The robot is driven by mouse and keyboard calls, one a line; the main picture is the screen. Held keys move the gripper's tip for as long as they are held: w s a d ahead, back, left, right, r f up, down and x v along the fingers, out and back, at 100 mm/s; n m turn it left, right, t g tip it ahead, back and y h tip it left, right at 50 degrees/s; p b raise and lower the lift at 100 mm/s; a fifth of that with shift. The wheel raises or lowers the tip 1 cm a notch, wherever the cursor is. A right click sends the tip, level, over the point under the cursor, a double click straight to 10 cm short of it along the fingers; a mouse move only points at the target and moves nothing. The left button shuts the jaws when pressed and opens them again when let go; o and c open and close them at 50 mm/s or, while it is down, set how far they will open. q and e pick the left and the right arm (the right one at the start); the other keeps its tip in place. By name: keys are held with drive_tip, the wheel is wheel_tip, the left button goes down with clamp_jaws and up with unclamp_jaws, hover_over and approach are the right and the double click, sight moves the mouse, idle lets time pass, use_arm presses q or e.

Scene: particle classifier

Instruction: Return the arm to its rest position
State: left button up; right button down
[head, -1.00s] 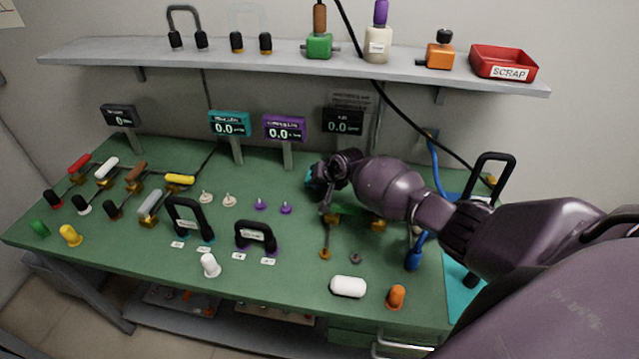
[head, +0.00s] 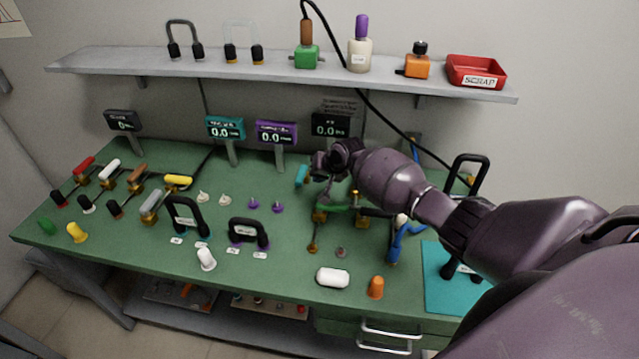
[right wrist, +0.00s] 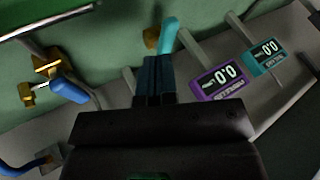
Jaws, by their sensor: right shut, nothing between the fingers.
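My right arm reaches in from the right in the head view. Its right gripper (head: 321,166) is over the back of the green bench (head: 150,230), near a teal handle (head: 301,175). In the right wrist view the gripper's dark fingers (right wrist: 154,78) are together and empty. The teal handle (right wrist: 169,36) shows just beyond the fingertips, with no grip on it. My left gripper is not in view.
Brass fittings with a green bar (head: 335,208) and a blue handle (head: 394,246) lie under my right arm. A black-handled frame (head: 467,180) stands beside the forearm. Displays (head: 276,135) line the back, below a shelf (head: 200,70). A white capsule (head: 332,278) lies in front.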

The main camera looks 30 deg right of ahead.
drive_tip(key=w+a+r+n+t, duration=0.2)
drive_tip(key=a+r+n+t, duration=0.3)
drive_tip(key=r, duration=0.3)
drive_tip(key=s+a+f+n+t, duration=0.15)
drive_tip(key=s+a+n, duration=0.25)
drive_tip(key=s, duration=0.4)
use_arm(q)
drive_tip(key=b, duration=0.3)
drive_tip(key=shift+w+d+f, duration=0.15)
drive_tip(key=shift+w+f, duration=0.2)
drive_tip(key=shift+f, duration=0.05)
use_arm(e)
drive_tip(key=s+f+m, duration=0.1)
drive_tip(key=s+f, duration=0.4)
drive_tip(key=s, duration=0.6)
drive_tip(key=s+f+g+h, duration=0.1)
drive_tip(key=s+f, duration=0.4)
drive_tip(key=s, duration=0.6)
drive_tip(key=s+f+m+g+h, duration=0.1)
drive_tip(key=s+f, duration=0.5)
drive_tip(key=s, duration=0.5)
drive_tip(key=shift+d+m, duration=0.3)
drive_tip(key=shift+d, duration=0.1)
